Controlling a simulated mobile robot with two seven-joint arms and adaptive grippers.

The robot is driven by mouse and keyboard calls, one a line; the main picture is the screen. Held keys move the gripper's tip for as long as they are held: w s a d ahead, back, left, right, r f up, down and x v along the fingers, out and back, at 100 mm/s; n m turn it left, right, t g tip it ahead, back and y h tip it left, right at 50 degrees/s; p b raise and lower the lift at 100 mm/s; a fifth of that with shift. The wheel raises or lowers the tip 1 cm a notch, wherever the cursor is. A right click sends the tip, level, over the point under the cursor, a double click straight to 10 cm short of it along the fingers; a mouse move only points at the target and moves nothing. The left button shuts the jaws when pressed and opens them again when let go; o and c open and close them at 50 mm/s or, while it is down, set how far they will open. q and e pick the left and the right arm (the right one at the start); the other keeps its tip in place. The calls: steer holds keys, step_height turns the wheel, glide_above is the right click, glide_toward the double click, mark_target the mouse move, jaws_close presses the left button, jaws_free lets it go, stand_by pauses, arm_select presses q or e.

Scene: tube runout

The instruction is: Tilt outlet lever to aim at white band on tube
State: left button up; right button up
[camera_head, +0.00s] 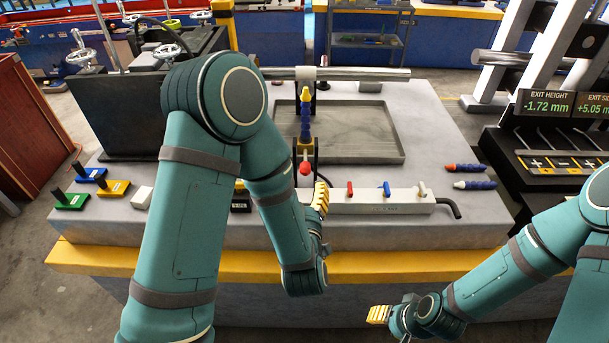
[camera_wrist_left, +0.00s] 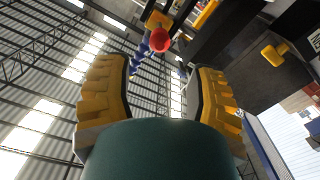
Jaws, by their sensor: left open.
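The grey tube (camera_head: 365,74) runs level across the back of the bench, with a white band (camera_head: 305,72) near its left part. A blue jointed hose (camera_head: 305,118) with a yellow tip stands below the band. The red-knobbed outlet lever (camera_head: 305,168) sits at its near end; in the left wrist view the red knob (camera_wrist_left: 160,40) shows above and beyond the fingertips. My left gripper (camera_head: 320,198) is open and empty, just below and right of the knob, apart from it. My right gripper (camera_head: 380,314) hangs low in front of the bench; its finger gap is unclear.
A manifold bar (camera_head: 385,202) with red, blue and white levers lies right of my left gripper. A shallow tray (camera_head: 360,150) is behind it. Two small nozzles (camera_head: 470,185) lie at right. A display (camera_head: 548,104) reads exit height -1.72 mm; another beside it reads +5.05 mm.

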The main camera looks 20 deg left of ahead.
mark_target(304, 173)
arm_select(q)
steer(key=b, duration=0.2)
steer(key=shift+w+a+f+b, duration=0.1)
steer(key=shift+w+b, duration=0.2)
steer(key=shift+b, duration=0.1)
steer(key=x, duration=0.8)
steer(key=shift+w+r, duration=0.15)
steer(key=shift+r, duration=0.05)
jaws_close()
